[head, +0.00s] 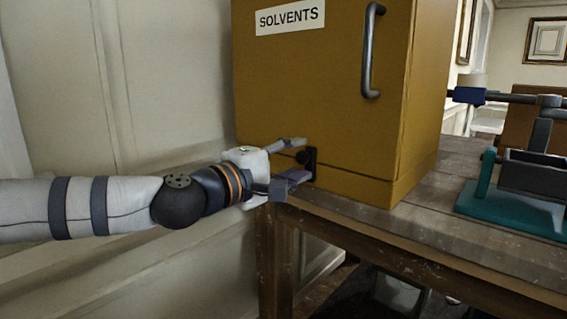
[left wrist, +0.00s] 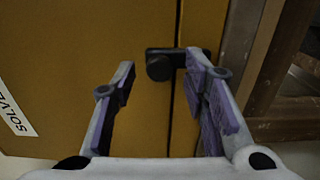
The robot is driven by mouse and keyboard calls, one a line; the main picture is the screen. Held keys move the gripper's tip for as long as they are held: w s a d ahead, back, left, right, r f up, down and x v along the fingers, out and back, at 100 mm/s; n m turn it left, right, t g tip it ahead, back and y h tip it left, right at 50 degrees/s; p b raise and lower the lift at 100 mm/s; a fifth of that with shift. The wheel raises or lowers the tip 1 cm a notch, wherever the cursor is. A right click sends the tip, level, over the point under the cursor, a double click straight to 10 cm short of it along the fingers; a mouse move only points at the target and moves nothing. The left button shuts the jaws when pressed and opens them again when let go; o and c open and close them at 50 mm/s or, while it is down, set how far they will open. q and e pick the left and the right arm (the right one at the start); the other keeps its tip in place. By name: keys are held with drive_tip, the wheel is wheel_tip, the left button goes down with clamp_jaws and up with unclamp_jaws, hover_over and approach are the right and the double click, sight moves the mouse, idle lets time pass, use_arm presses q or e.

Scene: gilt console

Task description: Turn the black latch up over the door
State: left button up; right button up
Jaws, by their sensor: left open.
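The black latch (head: 312,166) is on the front of the yellow-brown cabinet (head: 320,100), low down near its bottom edge. It has a round black knob and a short flat bar that appears to hang down from it. In the left wrist view the latch (left wrist: 159,67) lies between the fingertips, its bar crossing a dark seam and partly hidden by the right-hand finger. My left gripper (head: 300,160) is open, one finger above the knob and one below. I cannot tell whether a finger touches the latch. My right gripper is not in view.
The cabinet has a grey bar handle (head: 370,50) and a "SOLVENTS" label (head: 290,17). It stands on a worn wooden table (head: 440,214). A device on a teal base (head: 510,212) stands to the right. A panelled wall (head: 170,80) is at the left.

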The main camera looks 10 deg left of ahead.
use_arm(q)
drive_tip(key=v, duration=1.1)
drive_tip(key=shift+a, duration=0.15)
drive_tip(key=shift+s, duration=0.15)
